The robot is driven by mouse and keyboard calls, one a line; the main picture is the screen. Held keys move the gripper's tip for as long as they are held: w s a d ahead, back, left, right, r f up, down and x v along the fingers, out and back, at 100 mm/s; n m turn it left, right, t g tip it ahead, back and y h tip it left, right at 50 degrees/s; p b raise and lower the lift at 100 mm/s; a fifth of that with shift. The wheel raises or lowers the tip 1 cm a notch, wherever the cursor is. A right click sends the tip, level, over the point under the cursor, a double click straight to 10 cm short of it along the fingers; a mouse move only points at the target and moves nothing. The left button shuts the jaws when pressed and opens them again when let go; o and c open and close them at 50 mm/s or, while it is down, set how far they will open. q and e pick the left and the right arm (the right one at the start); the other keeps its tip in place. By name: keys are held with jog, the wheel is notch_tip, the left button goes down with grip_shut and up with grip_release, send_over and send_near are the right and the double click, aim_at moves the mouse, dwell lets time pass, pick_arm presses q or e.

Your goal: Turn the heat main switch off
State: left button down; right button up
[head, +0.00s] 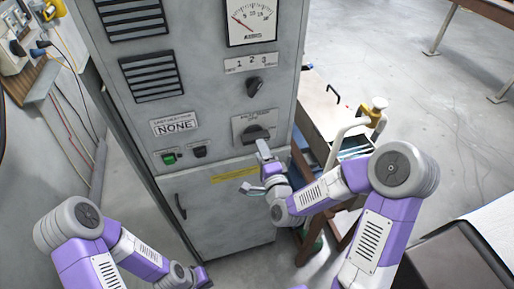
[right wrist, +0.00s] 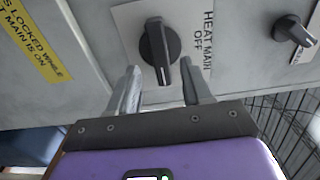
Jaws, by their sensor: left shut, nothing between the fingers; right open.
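The heat main switch (head: 256,133) is a large black rotary knob on a pale plate on the grey cabinet front; it also shows in the right wrist view (right wrist: 158,50). Its plate reads HEAT MAIN OFF. The knob's grip bar, with a white mark at its end, points down in the wrist view, away from the OFF lettering. My right gripper (head: 256,166) is open in front of the knob; in the wrist view its fingers (right wrist: 162,88) stand either side of the bar's lower end. Contact cannot be told. My left gripper (head: 204,279) is shut and low, near the bottom edge.
The 1-2-3 selector knob (head: 254,87) and a gauge (head: 251,19) sit above the switch. A yellow label (head: 234,173) is below it. A green button (head: 169,158) and small black knob (head: 199,150) are to the left. A bench (head: 318,105) stands right of the cabinet.

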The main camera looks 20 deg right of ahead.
aim_at(255, 137)
pick_arm(q)
jog(key=shift+r+p, duration=0.55)
jog(key=shift+p, duration=0.35)
pick_arm(e)
jog(key=shift+w+a, duration=0.1)
jog(key=shift+w, duration=2.4)
jog(key=shift+c, duration=0.5)
grip_shut()
pick_arm(q)
notch_tip(255, 137, down, 16)
jog(key=b, duration=1.5)
jog(key=shift+b, duration=0.4)
pick_arm(e)
jog(key=shift+n, duration=8.9)
